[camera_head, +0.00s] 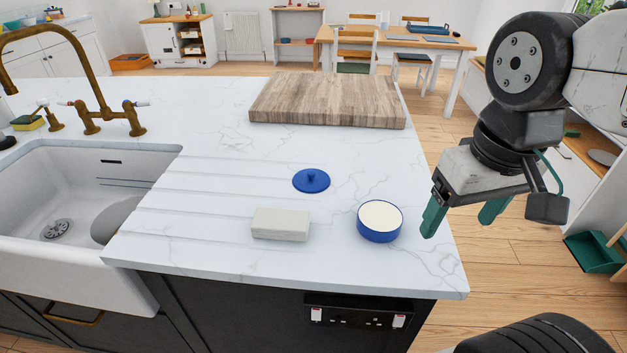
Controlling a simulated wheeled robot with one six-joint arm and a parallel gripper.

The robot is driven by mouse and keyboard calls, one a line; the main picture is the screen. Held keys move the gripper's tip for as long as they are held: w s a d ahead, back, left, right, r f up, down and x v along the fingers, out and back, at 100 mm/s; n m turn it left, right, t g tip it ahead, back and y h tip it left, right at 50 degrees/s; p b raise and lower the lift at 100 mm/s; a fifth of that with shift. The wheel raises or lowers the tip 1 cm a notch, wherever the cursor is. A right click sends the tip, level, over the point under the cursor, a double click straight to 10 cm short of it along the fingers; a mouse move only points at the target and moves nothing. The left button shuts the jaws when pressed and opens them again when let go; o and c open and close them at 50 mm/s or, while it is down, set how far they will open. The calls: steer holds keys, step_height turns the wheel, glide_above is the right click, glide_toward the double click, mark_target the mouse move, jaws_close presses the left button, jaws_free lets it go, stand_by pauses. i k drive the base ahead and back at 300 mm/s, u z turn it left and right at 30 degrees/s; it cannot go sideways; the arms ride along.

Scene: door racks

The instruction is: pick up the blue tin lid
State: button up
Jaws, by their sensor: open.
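The blue tin lid (311,181) lies flat on the white marble counter, with its small knob facing up. The open blue tin (379,224), pale inside, stands in front and to the right of it, apart from the lid. My gripper (462,221) is at the right, near the counter's right edge. Its green fingers point down and are apart, with nothing between them. It is to the right of the tin and well away from the lid.
A pale rectangular block (281,224) lies left of the tin. A wooden board (328,100) lies behind the lid. A white sink (78,190) with a brass tap (95,85) is at the left. The counter (225,185) around the lid is clear.

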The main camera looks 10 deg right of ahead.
mark_target(310, 180)
steer(key=z, duration=0.05)
steer(key=k, duration=1.1)
steer(key=u, duration=0.95)
steer(key=i, duration=1.25)
steer(key=z, duration=0.75)
steer(key=i, duration=0.25)
steer(key=z, duration=0.4)
